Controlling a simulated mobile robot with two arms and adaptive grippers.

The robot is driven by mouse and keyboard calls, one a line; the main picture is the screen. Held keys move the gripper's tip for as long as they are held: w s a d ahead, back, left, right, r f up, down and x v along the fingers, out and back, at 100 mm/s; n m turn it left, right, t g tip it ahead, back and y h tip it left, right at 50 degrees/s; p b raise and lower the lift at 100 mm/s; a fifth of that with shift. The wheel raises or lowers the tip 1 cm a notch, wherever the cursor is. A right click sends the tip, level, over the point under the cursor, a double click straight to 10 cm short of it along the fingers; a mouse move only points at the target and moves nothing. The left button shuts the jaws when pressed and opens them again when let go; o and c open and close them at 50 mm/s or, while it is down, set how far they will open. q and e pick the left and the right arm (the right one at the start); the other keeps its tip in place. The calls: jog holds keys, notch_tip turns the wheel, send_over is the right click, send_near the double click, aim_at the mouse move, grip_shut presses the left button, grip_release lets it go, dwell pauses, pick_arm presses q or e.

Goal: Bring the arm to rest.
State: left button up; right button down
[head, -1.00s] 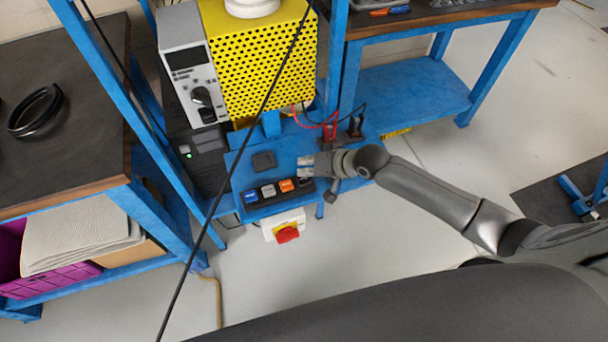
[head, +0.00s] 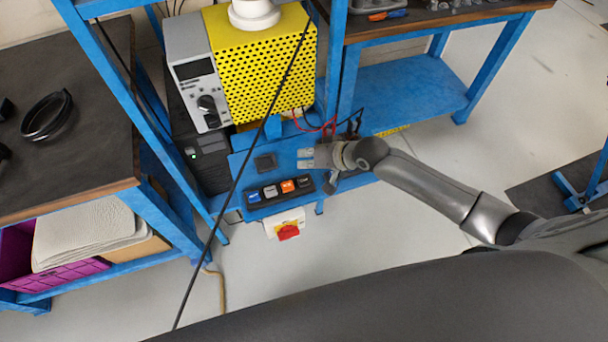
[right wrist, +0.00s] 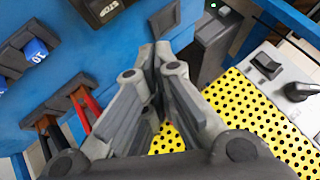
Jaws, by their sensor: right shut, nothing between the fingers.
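My right gripper (head: 304,158) is over the blue panel (head: 240,161) in the head view, just above the right end of the row of rocker buttons (head: 279,190). In the right wrist view my right gripper (right wrist: 153,52) has its two fingers together, with nothing between them. It looks apart from the buttons; whether it touches the panel is hard to tell. My right arm reaches in from the right. My left gripper is not in view.
A yellow perforated cage (head: 262,70) and a grey control box (head: 196,80) stand behind the panel. Red and black leads (right wrist: 82,103) plug in near the gripper. A white box with a red switch (head: 288,232) hangs below. Open floor (head: 350,250) lies in front.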

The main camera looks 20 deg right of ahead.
jog(key=shift+f, duration=0.1)
dwell(0.7)
jog(key=shift+s+a, duration=0.2)
jog(key=shift+s, duration=0.05)
jog(key=s+a+n+g, duration=0.1)
jog(key=s+a+n, duration=0.25)
jog(key=s, duration=0.75)
jog(key=s+d+r+g+h, duration=0.1)
jog(key=s+d+r+h, duration=0.2)
jog(key=s, duration=0.4)
jog(key=s+d+g+h, duration=0.2)
jog(key=s+d, duration=0.4)
jog(key=s, duration=0.1)
notch_tip(320, 180, down, 28)
jog(key=s+g+b, duration=0.1)
jog(key=b, duration=0.2)
jog(key=s+d+f+g+b, duration=0.1)
jog(key=s+d+f+b, duration=0.1)
jog(key=s+f, duration=1.5)
jog(key=shift+s+d+f+h, duration=0.15)
jog(key=shift+d+f+h, duration=0.2)
jog(key=shift+f, duration=0.5)
